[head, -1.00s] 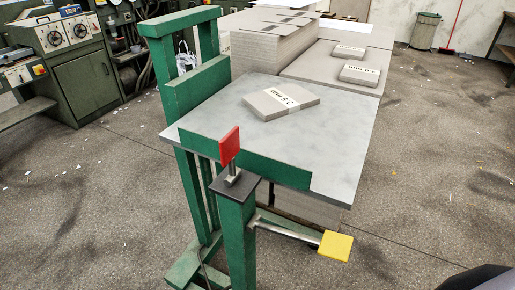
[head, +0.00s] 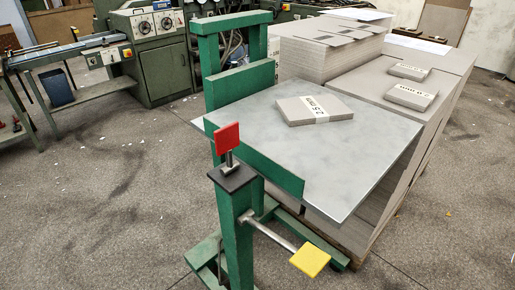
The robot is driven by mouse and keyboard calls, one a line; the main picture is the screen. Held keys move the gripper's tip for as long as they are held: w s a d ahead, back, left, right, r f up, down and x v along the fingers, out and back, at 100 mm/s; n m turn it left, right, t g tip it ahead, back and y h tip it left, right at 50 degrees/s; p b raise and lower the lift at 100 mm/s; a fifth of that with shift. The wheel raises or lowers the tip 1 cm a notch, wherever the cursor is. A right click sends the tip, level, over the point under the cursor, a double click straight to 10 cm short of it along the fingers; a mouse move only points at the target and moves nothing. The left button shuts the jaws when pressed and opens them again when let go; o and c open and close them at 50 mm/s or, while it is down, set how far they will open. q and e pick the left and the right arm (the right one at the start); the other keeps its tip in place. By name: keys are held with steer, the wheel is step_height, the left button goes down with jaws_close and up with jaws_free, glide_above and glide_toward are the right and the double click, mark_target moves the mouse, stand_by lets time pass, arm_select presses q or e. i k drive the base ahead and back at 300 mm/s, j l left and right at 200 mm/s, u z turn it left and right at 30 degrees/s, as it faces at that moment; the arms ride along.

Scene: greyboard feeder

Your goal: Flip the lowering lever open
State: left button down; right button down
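Two levers stand on the green post (head: 236,235) of the feeder. One is a short upright metal rod with a red square plate (head: 227,138), rising from the dark cap (head: 234,177) on the post. The other is a longer metal rod with a yellow square plate (head: 310,260), reaching out to the lower right from the post's side and sloping downward. The frames do not mark which is the lowering lever. Neither of my grippers is in view, and nothing touches either lever.
The grey feeder table (head: 370,145) carries a banded board pack (head: 314,110). Tall greyboard stacks (head: 325,55) stand behind it. A green machine with dials (head: 158,50) and a side bench (head: 65,55) are at back left. The floor in the left foreground is clear.

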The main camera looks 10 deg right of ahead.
mark_target(227, 137)
steer(key=k+l, duration=0.1)
steer(key=l, duration=0.25)
steer(key=k+l, duration=0.15)
steer(key=l, duration=0.2)
steer(key=k+l, duration=0.1)
steer(key=l, duration=0.3)
steer(key=k+l+u, duration=0.1)
steer(key=l, duration=0.25)
